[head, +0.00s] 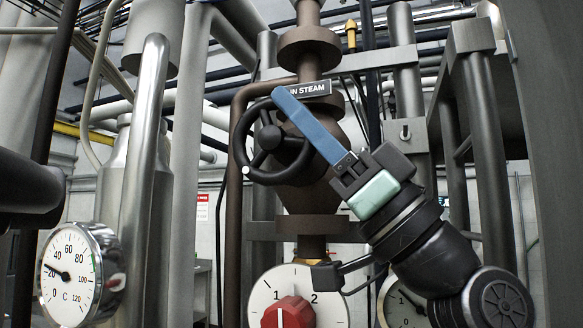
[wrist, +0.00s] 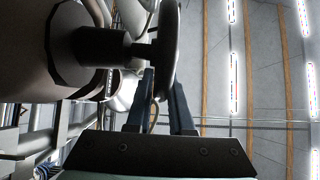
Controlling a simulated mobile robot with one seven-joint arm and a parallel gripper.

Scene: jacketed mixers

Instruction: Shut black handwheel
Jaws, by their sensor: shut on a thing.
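The black handwheel (head: 268,138) is mounted on a brown valve body, below a sign ending in "IN STEAM" (head: 309,88). My gripper (head: 282,94) comes in from the lower right, with its blue fingers at the wheel's upper right rim. In the wrist view the handwheel (wrist: 167,38) appears nearly edge-on, with its stem running left to the valve. There my gripper (wrist: 160,72) has one finger on each side of the rim and is shut on it. The exact contact at the fingertips is partly hidden.
A round temperature gauge (head: 70,275) stands at the lower left. A red knob (head: 288,312) on a white numbered dial sits below the valve. Vertical pipes and a steel frame (head: 478,130) crowd both sides, and a yellow-handled fitting (head: 351,33) is above.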

